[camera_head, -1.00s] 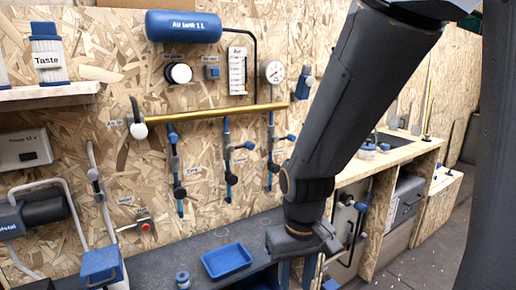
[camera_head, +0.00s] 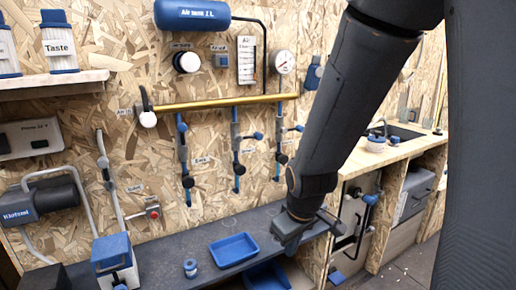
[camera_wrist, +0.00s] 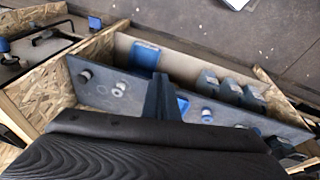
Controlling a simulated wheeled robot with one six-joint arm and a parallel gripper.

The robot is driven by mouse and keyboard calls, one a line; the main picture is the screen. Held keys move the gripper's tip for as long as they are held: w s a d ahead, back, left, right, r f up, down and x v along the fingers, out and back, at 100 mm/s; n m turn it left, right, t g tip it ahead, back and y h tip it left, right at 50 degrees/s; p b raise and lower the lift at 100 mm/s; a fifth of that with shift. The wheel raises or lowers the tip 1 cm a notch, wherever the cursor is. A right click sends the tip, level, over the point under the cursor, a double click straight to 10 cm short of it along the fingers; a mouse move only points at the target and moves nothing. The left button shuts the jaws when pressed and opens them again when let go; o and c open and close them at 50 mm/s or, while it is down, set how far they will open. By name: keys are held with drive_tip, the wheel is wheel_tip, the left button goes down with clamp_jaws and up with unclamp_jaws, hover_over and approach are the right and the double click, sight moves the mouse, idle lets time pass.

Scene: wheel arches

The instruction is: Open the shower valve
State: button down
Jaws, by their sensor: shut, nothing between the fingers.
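I cannot tell for sure which fitting is the shower valve; the small labels are unreadable. One candidate is the panel with a blue knob (camera_head: 370,199) and a dark bent handle under the sink counter, right of my arm. Other candidates are the blue-handled valves (camera_head: 236,150) on the vertical pipes below the brass pipe. My gripper (camera_head: 290,240) hangs over the dark bench's right part, apart from these fittings. In the wrist view my gripper (camera_wrist: 163,82) shows as dark fingers, shut and empty, above the bench.
A blue tray (camera_head: 233,250) and a small blue-and-white cylinder (camera_head: 190,268) are on the dark bench (camera_head: 170,250). The sink (camera_head: 402,132) and wooden counter are at right. A blue tank (camera_head: 192,15) hangs on the wall. Floor at the right is open.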

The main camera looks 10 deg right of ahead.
drive_tip(key=w+r+n+t+y+b, duration=0.15)
drive_tip(key=w+n+t, duration=0.85)
drive_tip(key=w+n, duration=1)
drive_tip(key=w+r+n+t+y+p, duration=0.1)
drive_tip(key=w+r+n+t, duration=0.2)
drive_tip(key=w, duration=0.5)
drive_tip(key=w+r+n+t+y, duration=0.1)
drive_tip(key=w+r+n+t, duration=0.2)
drive_tip(key=w+r+n, duration=0.2)
drive_tip(key=w+r, duration=0.3)
drive_tip(key=shift+r+t+p, duration=0.2)
drive_tip(key=shift+t+p, duration=0.2)
drive_tip(key=shift+w+d+b, duration=0.1)
drive_tip(key=shift+w+b, duration=0.1)
drive_tip(key=shift+b, duration=0.15)
